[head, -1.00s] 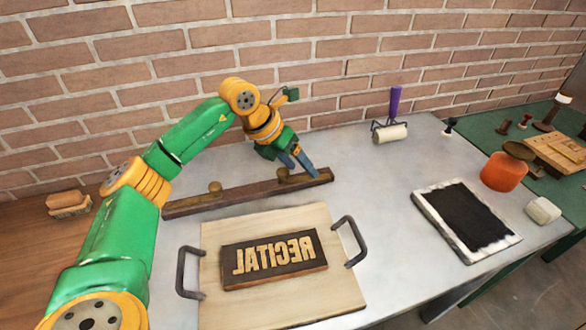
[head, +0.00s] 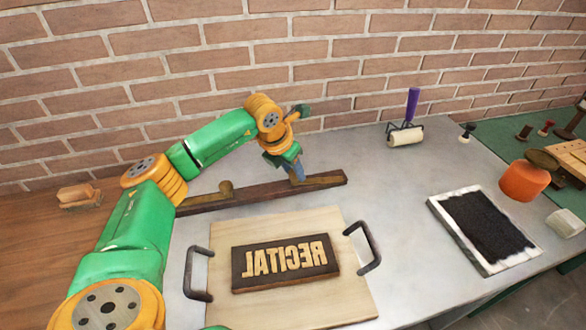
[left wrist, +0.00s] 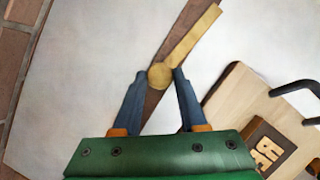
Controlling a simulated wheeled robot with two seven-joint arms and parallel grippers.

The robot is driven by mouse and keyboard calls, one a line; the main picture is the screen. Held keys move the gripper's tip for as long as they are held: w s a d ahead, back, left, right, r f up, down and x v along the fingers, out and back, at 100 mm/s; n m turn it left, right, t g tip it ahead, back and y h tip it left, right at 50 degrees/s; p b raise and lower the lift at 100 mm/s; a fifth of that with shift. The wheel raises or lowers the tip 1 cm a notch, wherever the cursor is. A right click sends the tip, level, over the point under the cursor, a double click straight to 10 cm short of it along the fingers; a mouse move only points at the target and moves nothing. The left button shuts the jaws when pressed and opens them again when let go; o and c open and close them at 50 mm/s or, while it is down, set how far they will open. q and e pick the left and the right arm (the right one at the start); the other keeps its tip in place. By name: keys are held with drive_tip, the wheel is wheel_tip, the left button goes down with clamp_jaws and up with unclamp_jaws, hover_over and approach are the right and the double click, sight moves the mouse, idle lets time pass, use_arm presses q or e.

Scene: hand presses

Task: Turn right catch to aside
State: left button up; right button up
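The right catch is brass, with a round knob (left wrist: 160,76) and a flat lever (left wrist: 195,35). In the left wrist view the lever points up and right, at a slight angle to the dark wooden bar (head: 320,182). My left gripper (head: 297,178) is at the bar's right part and hides most of this catch in the head view. In the left wrist view its fingers (left wrist: 160,74) are apart, one on each side of the knob; whether they press on it is unclear. The left catch's knob (head: 226,187) stands on the bar's left part. My right gripper is not in view.
In front of the bar lies a pale board (head: 225,228) with two dark handles and a mirrored RECITAL block (head: 285,264). To the right are a black inked slab (head: 485,225), an orange pot (head: 523,182) and a purple-handled roller (head: 406,136). Bare grey tabletop lies between.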

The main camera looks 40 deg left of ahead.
use_arm(q)
clamp_jaws()
idle(1.0)
